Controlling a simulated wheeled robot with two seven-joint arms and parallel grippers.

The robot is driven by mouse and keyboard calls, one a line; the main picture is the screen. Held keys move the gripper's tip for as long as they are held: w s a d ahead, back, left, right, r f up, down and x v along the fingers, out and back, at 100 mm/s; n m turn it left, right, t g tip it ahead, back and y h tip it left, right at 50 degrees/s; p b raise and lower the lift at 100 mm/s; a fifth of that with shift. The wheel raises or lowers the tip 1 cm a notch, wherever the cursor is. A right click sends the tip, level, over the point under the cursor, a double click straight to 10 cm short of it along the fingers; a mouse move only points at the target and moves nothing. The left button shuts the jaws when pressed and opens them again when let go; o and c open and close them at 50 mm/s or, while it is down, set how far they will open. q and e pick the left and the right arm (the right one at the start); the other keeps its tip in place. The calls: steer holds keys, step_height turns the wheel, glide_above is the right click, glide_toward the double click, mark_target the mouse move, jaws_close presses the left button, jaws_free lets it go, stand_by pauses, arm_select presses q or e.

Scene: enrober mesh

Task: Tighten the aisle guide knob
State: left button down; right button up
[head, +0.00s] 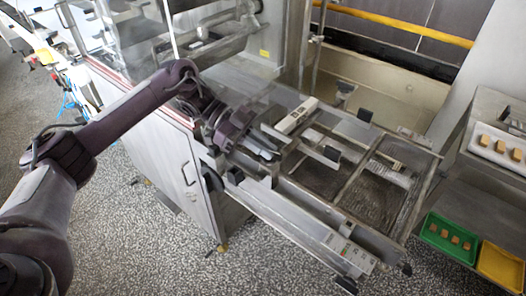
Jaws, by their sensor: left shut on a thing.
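My left arm reaches in from the left, and my left gripper (264,151) is over the near side of the machine's mesh bed. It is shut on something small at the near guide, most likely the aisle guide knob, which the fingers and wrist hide. I cannot tell how far the knob is turned. A pale guide bar (297,116) with a dark end lies across the bed just beyond the gripper. My right gripper is not in view.
The wire mesh bed (376,201) extends right, framed by metal rails. A control strip (349,249) is on the front edge. At right are a white tray (485,152), a green tray (432,241) and a yellow tray (500,282).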

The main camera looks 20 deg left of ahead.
arm_select(q)
steer(key=shift+m+g+b, duration=0.35)
steer(key=shift+m+g, duration=0.25)
steer(key=shift+g, duration=0.1)
steer(key=c, duration=1.5)
jaws_free()
steer(key=shift+d, duration=0.15)
steer(key=shift+w+r, duration=0.1)
steer(key=shift+r, duration=0.25)
step_height(320, 180, up, 19)
steer(key=shift+r, duration=0.15)
